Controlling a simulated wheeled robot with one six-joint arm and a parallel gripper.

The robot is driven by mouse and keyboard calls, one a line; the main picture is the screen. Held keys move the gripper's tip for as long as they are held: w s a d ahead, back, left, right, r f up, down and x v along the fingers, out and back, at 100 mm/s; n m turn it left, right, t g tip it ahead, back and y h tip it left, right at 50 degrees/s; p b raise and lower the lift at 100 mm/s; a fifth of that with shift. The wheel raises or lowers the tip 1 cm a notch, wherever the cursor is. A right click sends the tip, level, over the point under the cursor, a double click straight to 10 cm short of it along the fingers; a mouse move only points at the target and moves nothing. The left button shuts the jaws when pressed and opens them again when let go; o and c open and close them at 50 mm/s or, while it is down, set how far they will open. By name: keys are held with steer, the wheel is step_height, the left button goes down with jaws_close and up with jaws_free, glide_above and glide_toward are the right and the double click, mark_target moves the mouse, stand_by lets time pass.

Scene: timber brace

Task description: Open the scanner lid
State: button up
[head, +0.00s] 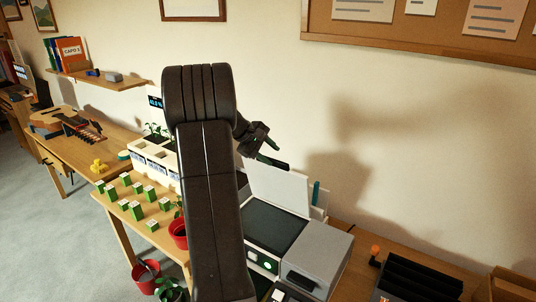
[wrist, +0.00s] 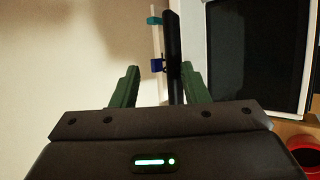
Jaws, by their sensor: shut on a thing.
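The scanner (head: 272,228) stands on the bench right of my arm in the head view, with its dark glass bed uncovered. Its pale lid (head: 280,190) is raised, standing steeply up from the back of the bed. My gripper (head: 272,160), with green fingers, is at the lid's top edge. In the wrist view the fingers of my gripper (wrist: 161,86) stand either side of a dark narrow strip, which looks like the lid (wrist: 174,50) seen edge-on. The gripper is shut on it. The scanner bed (wrist: 255,55) shows to the right there. The exact contact is hard to see.
A grey boxy machine (head: 315,258) stands right of the scanner, and a black rack (head: 415,283) further right. The wall is close behind the lid.

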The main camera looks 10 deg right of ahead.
steer(key=b+v, duration=0.2)
steer(key=v, duration=1.1)
steer(key=shift+a+r, duration=0.25)
steer(key=shift+r, duration=0.1)
steer(key=p+x, duration=0.2)
steer(key=x, duration=1.1)
steer(key=shift+f, duration=0.15)
steer(key=shift+a, duration=0.1)
